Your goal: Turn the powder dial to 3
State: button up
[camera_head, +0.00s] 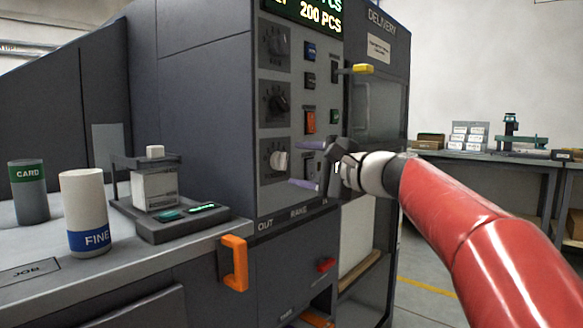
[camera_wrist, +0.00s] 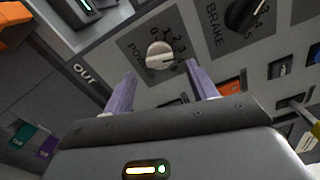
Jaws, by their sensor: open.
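The powder dial (camera_head: 279,161) is a pale round knob on a grey plate, the lowest of three dials on the dark machine front. In the wrist view the same powder dial (camera_wrist: 159,55) shows, with small numbers around it; I cannot surely read which number it points to. My gripper (camera_head: 297,163) has its two purple fingers spread, one above the other in the head view, with tips just right of the dial. In the wrist view my gripper (camera_wrist: 160,70) is open and empty, its fingertips on either side of and just short of the knob, apparently not touching it.
The brake dial (camera_head: 277,104) with a black knob sits above. Orange switch (camera_head: 309,121) and small buttons are close to the right. A yellow-tipped lever (camera_head: 362,69) juts out above my wrist. An orange handle (camera_head: 235,262) sticks out below. Jars, including FINE (camera_head: 86,205), stand left.

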jog(key=shift+v, duration=1.8)
